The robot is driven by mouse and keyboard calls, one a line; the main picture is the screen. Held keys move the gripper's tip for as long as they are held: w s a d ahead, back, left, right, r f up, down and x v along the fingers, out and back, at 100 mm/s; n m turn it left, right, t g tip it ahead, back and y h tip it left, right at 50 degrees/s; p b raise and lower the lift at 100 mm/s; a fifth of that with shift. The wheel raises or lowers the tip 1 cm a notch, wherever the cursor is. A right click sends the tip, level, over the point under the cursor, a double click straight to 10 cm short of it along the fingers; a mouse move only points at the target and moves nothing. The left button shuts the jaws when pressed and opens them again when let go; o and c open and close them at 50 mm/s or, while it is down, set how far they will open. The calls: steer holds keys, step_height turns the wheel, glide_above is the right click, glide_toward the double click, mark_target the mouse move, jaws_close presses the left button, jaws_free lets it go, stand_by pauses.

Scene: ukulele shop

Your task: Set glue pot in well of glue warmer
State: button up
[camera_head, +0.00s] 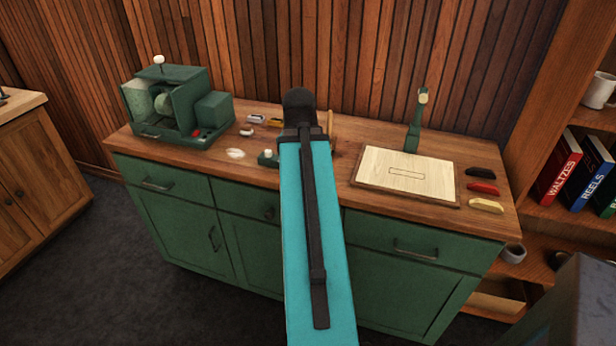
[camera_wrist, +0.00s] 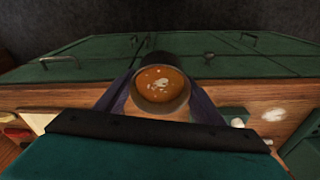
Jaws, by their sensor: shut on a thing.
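In the wrist view, the glue pot (camera_wrist: 162,76) is a dark round pot with glossy orange-brown glue inside, its open top facing the camera. My gripper (camera_wrist: 162,96) is shut on it, with one dark finger on each side. In the head view, my teal arm reaches over the counter and hides the gripper and pot. A small green block with a white knob (camera_head: 267,158) shows just left of my arm, and also in the wrist view (camera_wrist: 235,117). It may be part of the glue warmer; its well is not visible, and I cannot tell the pot's height above the counter.
The wooden counter (camera_head: 342,160) has a green machine (camera_head: 180,105) at left. A pale board (camera_head: 408,176) and green stand (camera_head: 413,125) are at right. Small coloured pieces (camera_head: 483,188) lie near the right edge. A bookshelf (camera_head: 553,165) stands beyond.

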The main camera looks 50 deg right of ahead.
steer(key=w+a+f+n+t, duration=0.1)
steer(key=w+a+n, duration=0.5)
steer(key=w+a, duration=0.7)
steer(key=w+a+n, duration=0.6)
steer(key=w+a, duration=0.4)
steer(key=a, duration=0.5)
steer(key=w+a+n+y, duration=0.1)
steer(key=w+a+n, duration=0.2)
steer(key=a, duration=1)
steer(key=shift+w+f+n, duration=0.15)
steer(key=shift+f+n, duration=0.15)
steer(key=shift+n, duration=0.5)
steer(key=shift+a, duration=0.15)
